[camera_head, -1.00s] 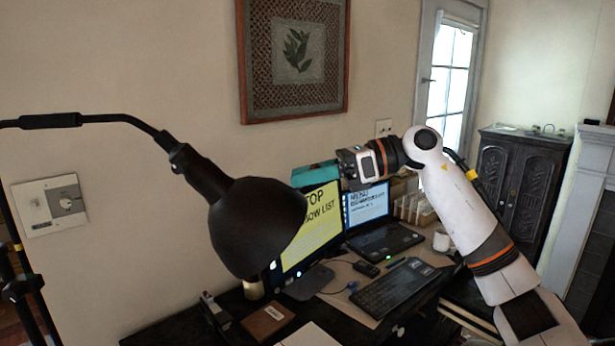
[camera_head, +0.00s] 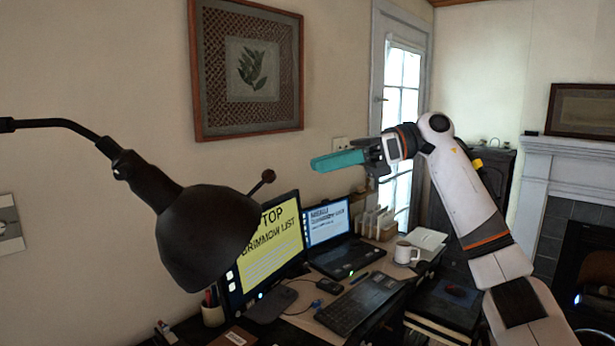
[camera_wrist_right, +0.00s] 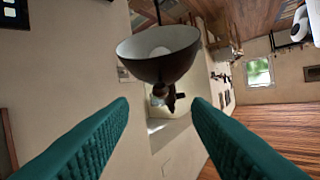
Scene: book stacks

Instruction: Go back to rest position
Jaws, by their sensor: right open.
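My right arm comes in from the lower right in the head view. Its gripper (camera_head: 338,160), with teal fingers, points left in the air above the desk, in front of the wall. In the right wrist view the two teal fingers (camera_wrist_right: 158,112) are wide apart with nothing between them. The dark lamp shade (camera_wrist_right: 158,52) shows beyond the fingertips, apart from them. My left gripper is not in view.
The black desk lamp (camera_head: 205,235) hangs at the left of the head view. A monitor (camera_head: 272,245), a laptop (camera_head: 345,262), a keyboard (camera_head: 357,303) and a white mug (camera_head: 404,253) stand on the desk below my gripper. A fireplace (camera_head: 560,190) is at the right.

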